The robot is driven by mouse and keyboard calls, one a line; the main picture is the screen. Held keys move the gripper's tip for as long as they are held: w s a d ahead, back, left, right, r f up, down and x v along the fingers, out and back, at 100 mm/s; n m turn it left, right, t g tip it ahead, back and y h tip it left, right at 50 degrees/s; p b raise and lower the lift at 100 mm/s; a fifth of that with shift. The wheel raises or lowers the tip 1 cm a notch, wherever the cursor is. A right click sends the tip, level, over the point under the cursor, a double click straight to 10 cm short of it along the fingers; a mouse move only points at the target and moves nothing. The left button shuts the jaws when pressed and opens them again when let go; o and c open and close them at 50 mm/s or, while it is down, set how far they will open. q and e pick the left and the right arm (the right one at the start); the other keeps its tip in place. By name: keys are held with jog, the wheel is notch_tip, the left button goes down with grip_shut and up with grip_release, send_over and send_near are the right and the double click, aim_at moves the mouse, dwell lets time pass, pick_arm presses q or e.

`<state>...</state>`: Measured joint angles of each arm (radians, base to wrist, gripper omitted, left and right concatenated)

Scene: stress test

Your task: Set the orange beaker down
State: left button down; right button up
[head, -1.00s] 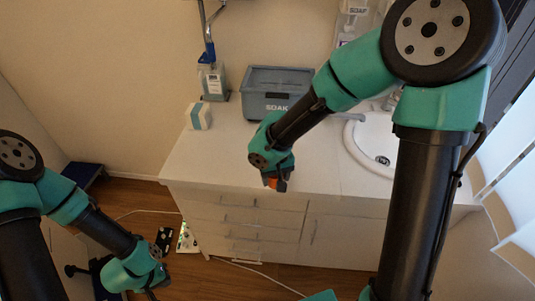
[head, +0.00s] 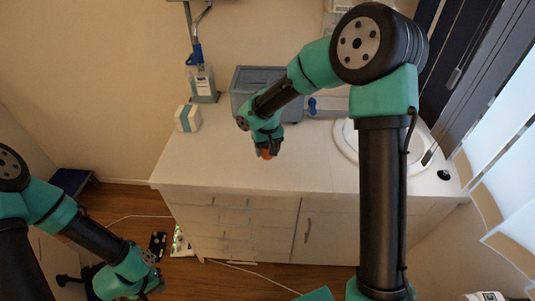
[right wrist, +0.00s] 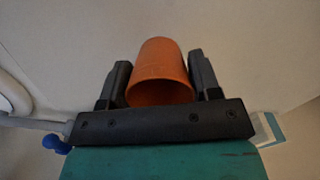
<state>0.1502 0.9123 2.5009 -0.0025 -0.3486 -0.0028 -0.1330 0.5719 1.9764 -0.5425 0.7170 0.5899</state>
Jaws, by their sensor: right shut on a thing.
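The orange beaker (head: 266,154) is at the end of my right arm, over the white countertop (head: 215,165) in the head view. My right gripper (head: 268,148) is shut on it. In the right wrist view the beaker (right wrist: 160,72) sits between the two dark fingers, its open rim toward the camera. I cannot tell whether its base touches the countertop. My left gripper (head: 157,287) hangs at the lower left, away from the counter; its fingers are too small to read.
A blue-grey bin (head: 243,85) stands at the back behind my right gripper. A soap bottle (head: 202,84) and a white-and-teal box (head: 187,118) stand to its left. A sink (head: 345,140) lies to the right. The countertop left of the beaker and in front is clear.

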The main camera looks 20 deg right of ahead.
jog(key=shift+w+d, duration=0.2)
jog(key=shift+w, duration=0.3)
jog(key=shift+s+f, duration=0.1)
jog(key=shift+f, duration=1.7)
jog(key=shift+f, duration=0.1)
jog(key=o, duration=0.9)
notch_tip(320, 180, up, 12)
jog(key=shift+r, duration=0.15)
